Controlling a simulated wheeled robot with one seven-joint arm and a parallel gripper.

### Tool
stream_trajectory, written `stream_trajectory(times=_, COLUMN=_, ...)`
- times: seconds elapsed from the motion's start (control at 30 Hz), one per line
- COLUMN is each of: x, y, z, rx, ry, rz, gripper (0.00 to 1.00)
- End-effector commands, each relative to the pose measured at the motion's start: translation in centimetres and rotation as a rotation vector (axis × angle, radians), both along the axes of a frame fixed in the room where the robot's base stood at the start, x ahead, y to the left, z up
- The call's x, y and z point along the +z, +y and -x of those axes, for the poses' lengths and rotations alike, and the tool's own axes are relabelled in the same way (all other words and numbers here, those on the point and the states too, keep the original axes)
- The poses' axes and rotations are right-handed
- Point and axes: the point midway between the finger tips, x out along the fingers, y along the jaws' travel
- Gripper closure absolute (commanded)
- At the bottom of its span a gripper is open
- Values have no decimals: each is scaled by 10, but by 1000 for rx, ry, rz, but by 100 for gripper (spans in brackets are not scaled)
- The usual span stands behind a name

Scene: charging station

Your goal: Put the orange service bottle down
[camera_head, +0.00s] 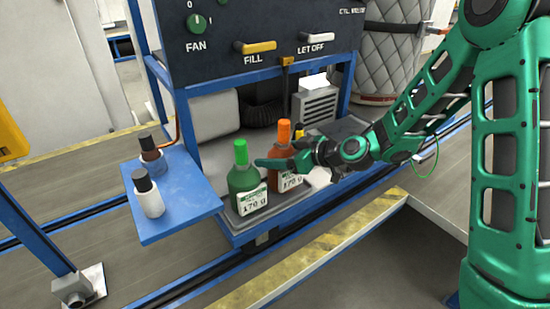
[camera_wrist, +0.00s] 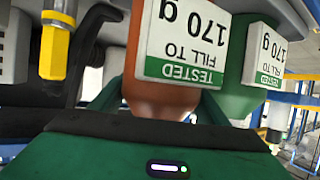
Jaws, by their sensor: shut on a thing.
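The orange service bottle (camera_head: 285,180) has an orange cap and a white label reading 170 g. It is upright at the station's lower shelf, right of the green bottle (camera_head: 243,184). My gripper (camera_head: 278,163) reaches in from the right and is shut around the orange bottle. In the wrist view, the picture is upside down, and the orange bottle (camera_wrist: 160,98) sits between my fingers, with the green bottle (camera_wrist: 236,95) close beside it. I cannot tell whether the orange bottle's base touches the tray (camera_head: 250,219).
The control panel (camera_head: 262,35) overhangs the back. A yellow-capped item (camera_head: 299,132) stands behind the orange bottle.

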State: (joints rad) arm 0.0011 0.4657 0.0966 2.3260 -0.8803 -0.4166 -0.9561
Motion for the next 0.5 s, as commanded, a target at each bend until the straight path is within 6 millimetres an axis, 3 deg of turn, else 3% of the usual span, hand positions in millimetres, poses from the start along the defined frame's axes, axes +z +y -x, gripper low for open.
stream_trajectory(times=0.47, x=-11, y=0, z=0, rx=0, ry=-1, rz=-1, gripper=75)
stream_trajectory(times=0.5, x=-12, y=0, z=0, rx=0, ry=1, rz=1, gripper=29)
